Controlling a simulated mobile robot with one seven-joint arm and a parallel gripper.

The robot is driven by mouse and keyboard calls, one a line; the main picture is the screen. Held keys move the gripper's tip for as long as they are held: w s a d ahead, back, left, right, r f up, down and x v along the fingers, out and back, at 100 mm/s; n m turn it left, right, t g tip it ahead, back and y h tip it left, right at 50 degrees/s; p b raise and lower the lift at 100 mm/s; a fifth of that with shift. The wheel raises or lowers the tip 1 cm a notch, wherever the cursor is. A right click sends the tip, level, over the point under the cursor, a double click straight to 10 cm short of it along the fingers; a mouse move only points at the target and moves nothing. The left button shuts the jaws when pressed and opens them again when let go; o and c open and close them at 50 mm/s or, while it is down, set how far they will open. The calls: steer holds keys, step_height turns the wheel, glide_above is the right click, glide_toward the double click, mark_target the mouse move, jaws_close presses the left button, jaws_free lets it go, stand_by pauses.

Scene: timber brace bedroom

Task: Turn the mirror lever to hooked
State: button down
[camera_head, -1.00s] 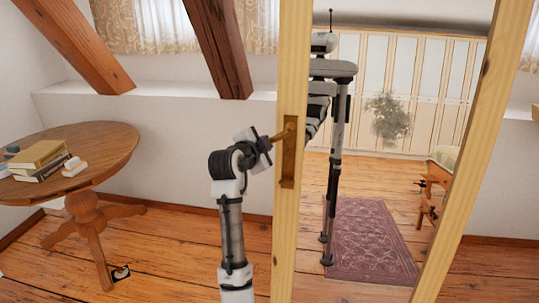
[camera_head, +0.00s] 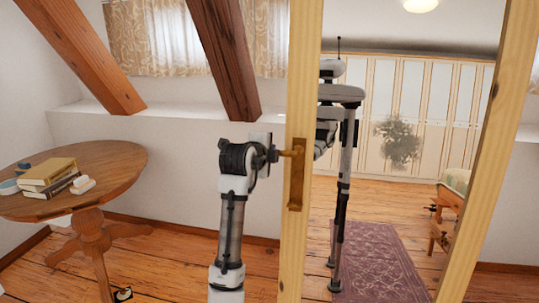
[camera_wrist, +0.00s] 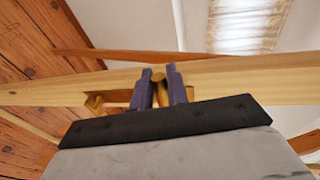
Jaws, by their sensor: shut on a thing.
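The mirror (camera_head: 480,160) has a pale timber frame and stands at the right in the head view. The brass mirror lever (camera_head: 290,153) sits on a brass plate (camera_head: 296,190) on the frame's left upright. It points left and is about level. My gripper (camera_head: 277,154) is shut on the lever from the left. In the wrist view, the two dark fingers of my gripper (camera_wrist: 162,88) close around the brass lever (camera_wrist: 161,97), with the pale frame (camera_wrist: 230,76) behind them. The fingers partly hide the lever.
A round wooden table (camera_head: 120,165) with books (camera_head: 48,173) stands at the left. Sloping timber braces (camera_head: 225,60) come down to a white ledge behind my arm. The mirror reflects my body, a rug and wardrobe doors. Some floor between table and mirror is free.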

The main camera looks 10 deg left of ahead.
stand_by(0.3)
steer(key=c, duration=1.4)
jaws_free()
steer(key=b+v, duration=0.3)
steer(key=v, duration=1.1)
steer(key=shift+w, duration=0.1)
